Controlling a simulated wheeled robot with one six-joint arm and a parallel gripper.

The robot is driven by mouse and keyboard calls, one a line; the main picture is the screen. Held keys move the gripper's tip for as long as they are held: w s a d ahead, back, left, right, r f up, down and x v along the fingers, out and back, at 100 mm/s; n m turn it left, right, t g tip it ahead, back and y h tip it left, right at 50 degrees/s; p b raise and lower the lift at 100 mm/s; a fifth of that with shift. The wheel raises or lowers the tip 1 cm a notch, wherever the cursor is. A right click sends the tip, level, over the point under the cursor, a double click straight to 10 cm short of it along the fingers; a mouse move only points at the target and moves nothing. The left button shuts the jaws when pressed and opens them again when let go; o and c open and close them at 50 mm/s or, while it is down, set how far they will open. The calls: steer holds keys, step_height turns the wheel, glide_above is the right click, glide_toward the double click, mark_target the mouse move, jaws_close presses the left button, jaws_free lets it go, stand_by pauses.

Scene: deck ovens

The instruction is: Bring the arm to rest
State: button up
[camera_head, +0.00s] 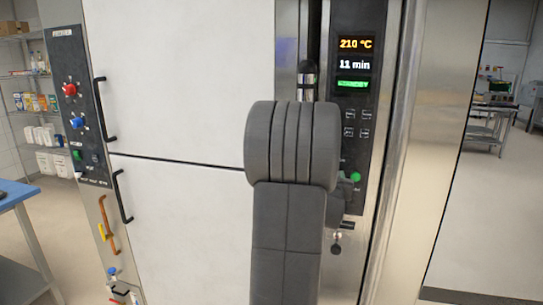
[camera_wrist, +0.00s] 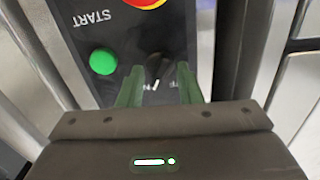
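My gripper (camera_wrist: 160,88) shows in the wrist view with its two greenish fingers apart and nothing held between them. A black rotary knob (camera_wrist: 157,68) on the dark control panel (camera_wrist: 88,45) lies just beyond and between the fingertips; I cannot tell whether they touch it. A round green button (camera_wrist: 103,61) beside the START lettering is left of the fingers. In the head view my arm stands upright in front of the oven and hides most of the gripper. The panel's green button (camera_head: 355,177) shows just right of the arm.
The oven display (camera_head: 354,64) reads 210 °C and 11 min, above a green status line. Tall white doors (camera_head: 185,75) with black handles (camera_head: 104,110) fill the left. A second panel (camera_head: 78,100) carries red and blue knobs. A blue-topped table (camera_head: 15,193) stands at far left. Open floor (camera_head: 490,220) shows at right.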

steer(key=shift+r+n+p, duration=0.15)
steer(key=shift+n+p, duration=0.95)
steer(key=shift+p, duration=0.8)
steer(key=shift+r+n+p, duration=0.1)
steer(key=shift+n+p, duration=1)
steer(key=shift+p, duration=0.75)
steer(key=n+p, duration=0.2)
steer(key=p, duration=0.1)
steer(key=shift+p, duration=0.4)
steer(key=shift+f+p, duration=0.15)
steer(key=shift+p, duration=0.25)
steer(key=shift+s+f+b, duration=0.15)
steer(key=shift+s+b, duration=0.1)
steer(key=shift+b, duration=0.1)
steer(key=shift+s+a, duration=0.1)
steer(key=shift+s, duration=0.15)
steer(key=shift+a, duration=0.1)
